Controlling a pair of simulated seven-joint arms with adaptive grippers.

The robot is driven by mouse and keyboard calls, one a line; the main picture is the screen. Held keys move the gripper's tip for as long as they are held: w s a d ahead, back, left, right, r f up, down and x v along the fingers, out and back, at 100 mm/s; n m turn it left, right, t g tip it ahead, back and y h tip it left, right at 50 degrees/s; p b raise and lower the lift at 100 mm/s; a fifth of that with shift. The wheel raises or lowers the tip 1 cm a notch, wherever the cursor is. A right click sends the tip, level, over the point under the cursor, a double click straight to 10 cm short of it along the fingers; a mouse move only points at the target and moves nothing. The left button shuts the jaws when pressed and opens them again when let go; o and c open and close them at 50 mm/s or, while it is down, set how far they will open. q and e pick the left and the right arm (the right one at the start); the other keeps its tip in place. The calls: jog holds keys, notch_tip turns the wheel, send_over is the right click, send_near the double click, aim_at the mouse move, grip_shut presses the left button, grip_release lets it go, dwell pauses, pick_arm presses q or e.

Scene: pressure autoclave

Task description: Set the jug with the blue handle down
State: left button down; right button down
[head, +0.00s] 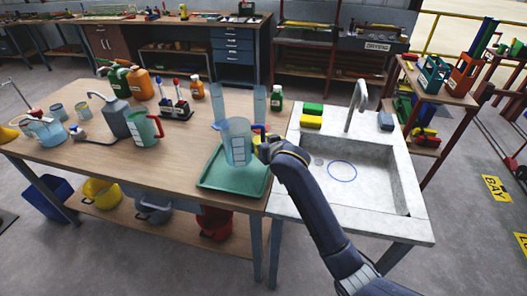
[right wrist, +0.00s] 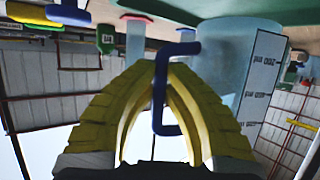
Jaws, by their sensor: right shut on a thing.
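The clear jug (head: 237,142) has a blue handle and a white label with markings. It is upright over the green tray (head: 208,181) at the table's right end. I cannot tell whether its base touches the tray. My right gripper (head: 262,140) is at the jug's right side, shut on the handle. In the right wrist view, which looks upside down, the yellow fingers of the gripper (right wrist: 161,68) close around the blue handle (right wrist: 158,90), with the jug (right wrist: 225,62) beyond. My left gripper does not show.
Two tall clear cylinders (head: 260,104) stand just behind the jug. A jug with a red handle (head: 142,130) stands to the left. The sink (head: 365,178) is right of the table, with yellow and green sponges (head: 311,121) on its rim.

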jog(key=shift+f, duration=2.1)
jog(key=shift+f, duration=0.1)
jog(key=c, duration=1.5)
grip_release()
jog(key=shift+c, duration=0.2)
jog(key=v, duration=1.2)
